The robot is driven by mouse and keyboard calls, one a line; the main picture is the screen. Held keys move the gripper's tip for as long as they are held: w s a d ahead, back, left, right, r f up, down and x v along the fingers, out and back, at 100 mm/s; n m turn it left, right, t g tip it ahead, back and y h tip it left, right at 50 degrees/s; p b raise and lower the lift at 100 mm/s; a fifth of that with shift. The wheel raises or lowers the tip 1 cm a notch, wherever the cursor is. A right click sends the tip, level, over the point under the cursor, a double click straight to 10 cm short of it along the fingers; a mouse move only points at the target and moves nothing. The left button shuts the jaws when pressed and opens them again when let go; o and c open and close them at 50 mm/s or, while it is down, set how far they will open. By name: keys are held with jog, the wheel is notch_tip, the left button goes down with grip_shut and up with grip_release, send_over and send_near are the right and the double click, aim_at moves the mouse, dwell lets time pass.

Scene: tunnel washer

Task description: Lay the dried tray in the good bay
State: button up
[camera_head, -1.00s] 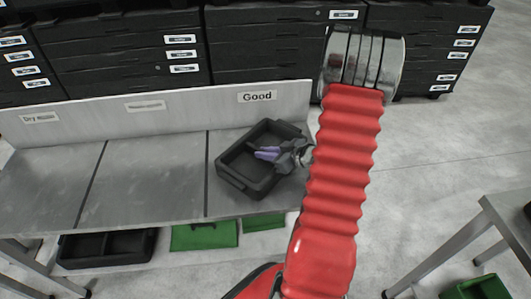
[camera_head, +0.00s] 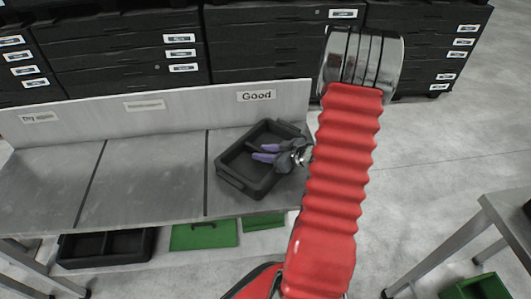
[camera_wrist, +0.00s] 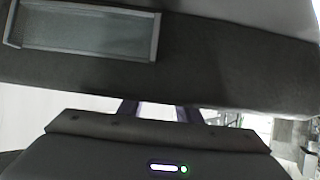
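A black rectangular tray (camera_head: 238,183) lies in the right-hand bay of the grey bench, below the sign "Good" (camera_head: 257,96). It sits at a slant across the bay, and my arm hides ground at its right side. My gripper (camera_head: 263,152) is over the tray's right side, with its purple fingers spread apart and pointing left. In the wrist view the purple fingers (camera_wrist: 160,112) are also apart, with nothing seen between them. A dark close surface, probably the tray (camera_wrist: 215,65), fills the upper part there. I cannot tell whether the fingers touch it.
The other two bench bays (camera_head: 150,180) are empty. A low back panel (camera_head: 180,105) runs behind them. Black drawer cabinets (camera_head: 110,50) stand beyond. Under the bench are a black divided bin (camera_head: 105,248) and green bins (camera_head: 204,235). Another table (camera_head: 505,205) stands at the right.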

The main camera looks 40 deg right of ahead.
jog(key=v, duration=1.2)
jog(key=shift+a, duration=0.1)
dwell(0.4)
jog(key=w+a+r+n+g+y, duration=0.1)
jog(key=a+r+g+y, duration=0.2)
jog(key=a, duration=0.8)
jog(key=w+a+r+g, duration=0.1)
jog(key=a+r+g, duration=0.2)
jog(key=a+r, duration=0.55)
jog(key=s+a+r+m+h, duration=0.3)
jog(key=s+a+r+h, duration=0.2)
jog(key=a, duration=0.8)
jog(key=s+r, duration=0.3)
jog(key=shift+a, duration=0.2)
